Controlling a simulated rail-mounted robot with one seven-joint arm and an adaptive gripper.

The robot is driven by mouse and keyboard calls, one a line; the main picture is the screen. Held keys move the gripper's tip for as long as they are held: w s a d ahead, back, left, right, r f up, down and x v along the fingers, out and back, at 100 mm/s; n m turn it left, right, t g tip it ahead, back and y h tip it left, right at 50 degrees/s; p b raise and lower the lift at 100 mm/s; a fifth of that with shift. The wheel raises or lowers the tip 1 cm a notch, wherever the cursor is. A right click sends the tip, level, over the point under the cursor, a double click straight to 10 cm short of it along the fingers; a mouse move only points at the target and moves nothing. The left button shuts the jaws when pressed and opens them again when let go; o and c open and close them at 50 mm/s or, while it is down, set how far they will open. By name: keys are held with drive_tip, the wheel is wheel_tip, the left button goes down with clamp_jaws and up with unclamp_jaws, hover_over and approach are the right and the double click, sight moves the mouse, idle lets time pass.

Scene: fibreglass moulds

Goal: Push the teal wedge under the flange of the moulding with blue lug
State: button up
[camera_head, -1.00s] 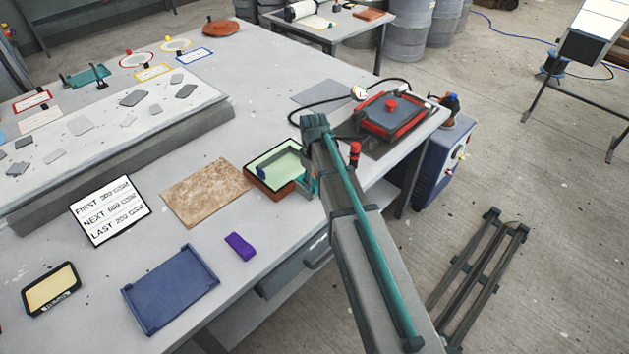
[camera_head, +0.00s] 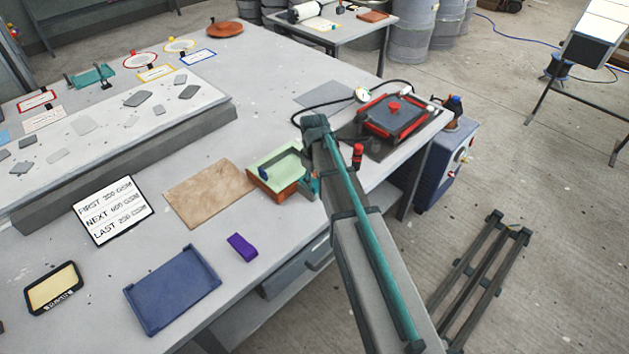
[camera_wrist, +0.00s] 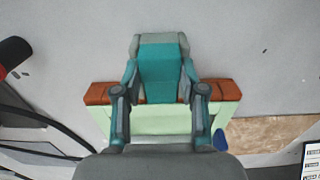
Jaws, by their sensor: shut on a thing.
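The moulding with the blue lug is a pale green piece (camera_head: 277,161) over a red-brown mould (camera_head: 287,191) near the table's right edge. Its dark blue lug (camera_head: 264,173) is at the left side. In the wrist view the moulding (camera_wrist: 160,122) spans the space behind my gripper, with the lug (camera_wrist: 220,139) at the right. My gripper (camera_wrist: 160,82) is shut on a teal block, apparently the teal wedge (camera_wrist: 160,66), at the mould's edge. Whether the wedge's tip is under the flange is hidden. In the head view my arm mostly hides the gripper (camera_head: 311,185).
A red-clamped dark unit (camera_head: 394,117) with a black hose stands behind my arm. A brown board (camera_head: 209,193), a blue tray (camera_head: 172,289) and a purple block (camera_head: 242,246) lie to the left and front.

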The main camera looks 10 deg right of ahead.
drive_tip(key=shift+w, duration=0.1)
idle(0.3)
drive_tip(key=o, duration=1.2)
